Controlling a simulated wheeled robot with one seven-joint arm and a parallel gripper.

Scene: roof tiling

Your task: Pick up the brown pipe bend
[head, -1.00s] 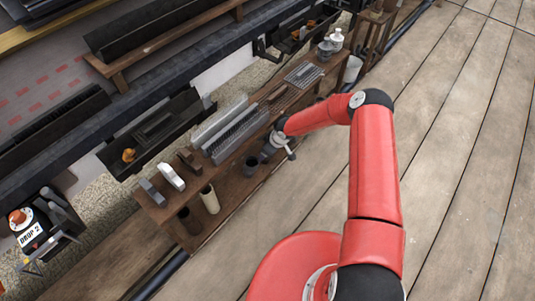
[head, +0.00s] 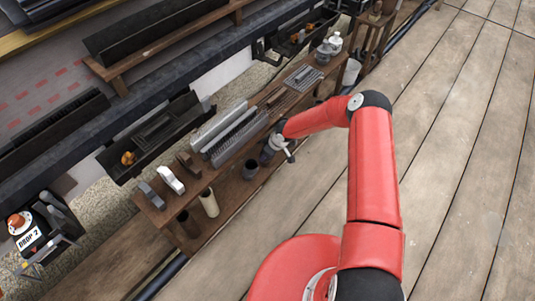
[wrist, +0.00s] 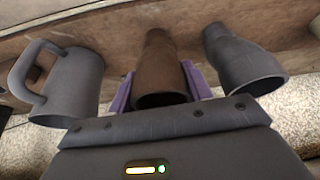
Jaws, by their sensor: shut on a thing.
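The brown pipe bend (wrist: 160,66) stands between the purple fingers of my gripper (wrist: 160,90) in the wrist view, its open round end toward the camera. The fingers are shut on it, one on each side. It is close to the wooden shelf surface, and I cannot tell whether it still touches it. In the head view my gripper (head: 274,150) is at the front edge of the wooden bench, and the pipe bend cannot be made out there.
In the wrist view a grey mug (wrist: 72,82) is close on the left and a grey pipe piece (wrist: 240,62) close on the right. The bench (head: 228,190) also holds grey ridged tiles (head: 238,134). Wooden floor on the right is open.

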